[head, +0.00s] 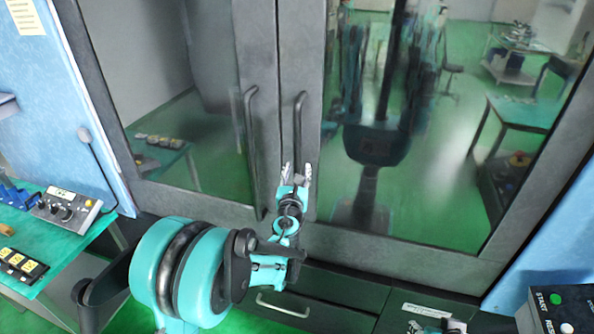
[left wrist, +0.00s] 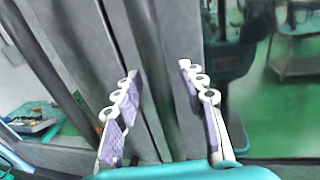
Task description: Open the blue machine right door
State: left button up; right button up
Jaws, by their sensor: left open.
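The blue machine's right door (head: 470,150) is a dark frame with a large reflective window, and it stands shut against the left door (head: 190,110). Its handle (head: 299,125) is a dark vertical bar beside the seam. My left gripper (head: 297,176) is open, in front of the handle's lower part. In the left wrist view, a dark bar that looks like this handle (left wrist: 148,45) runs down between the spread fingers (left wrist: 160,105); I cannot tell whether they touch it. A grey and teal part at the head view's bottom edge may be my right gripper (head: 438,328), mostly cut off.
The left door's handle (head: 251,135) stands close to the left of the seam. A green table (head: 60,265) with control boxes is at the left. A START/RESET panel (head: 560,308) is at the lower right. A drawer handle (head: 282,305) shows below the doors.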

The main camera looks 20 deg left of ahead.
pick_arm(q)
jog(key=shift+w, duration=0.1)
grip_shut()
